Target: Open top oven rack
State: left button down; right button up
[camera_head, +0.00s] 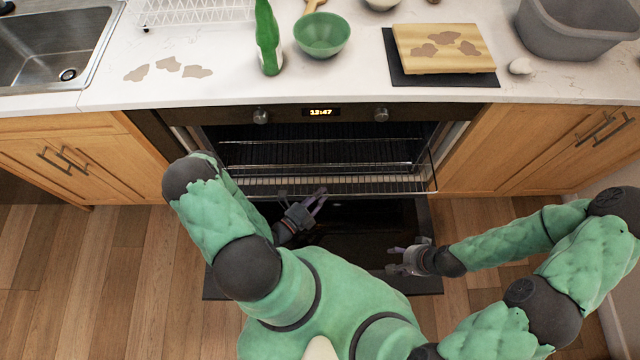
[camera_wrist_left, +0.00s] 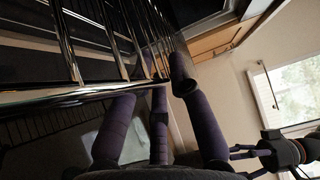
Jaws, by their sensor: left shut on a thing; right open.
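The oven (camera_head: 320,112) has its door (camera_head: 345,240) folded down. A wire rack (camera_head: 390,184) sticks out of the oven's opening, its front edge above the lowered door. My left gripper (camera_head: 318,198) is at the middle of the rack's front edge. In the left wrist view my left gripper's purple fingers (camera_wrist_left: 150,105) are closed on the front bar of the rack (camera_wrist_left: 62,92); the exact contact is partly hidden. My right gripper (camera_head: 396,258) is open and empty over the right part of the door, apart from the rack.
The countertop (camera_head: 350,70) above holds a green bottle (camera_head: 267,40), a green bowl (camera_head: 322,35), a cutting board (camera_head: 445,50) and a grey tub (camera_head: 575,30). Wooden cabinets (camera_head: 85,150) flank the oven. The wooden floor (camera_head: 110,270) at left is clear.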

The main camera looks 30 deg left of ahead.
pick_arm(q)
jog(key=shift+s+d, duration=0.1)
jog(key=shift+s, duration=0.05)
jog(key=c, duration=1.1)
grip_release()
jog(key=shift+c, duration=0.2)
jog(key=v, duration=1.2)
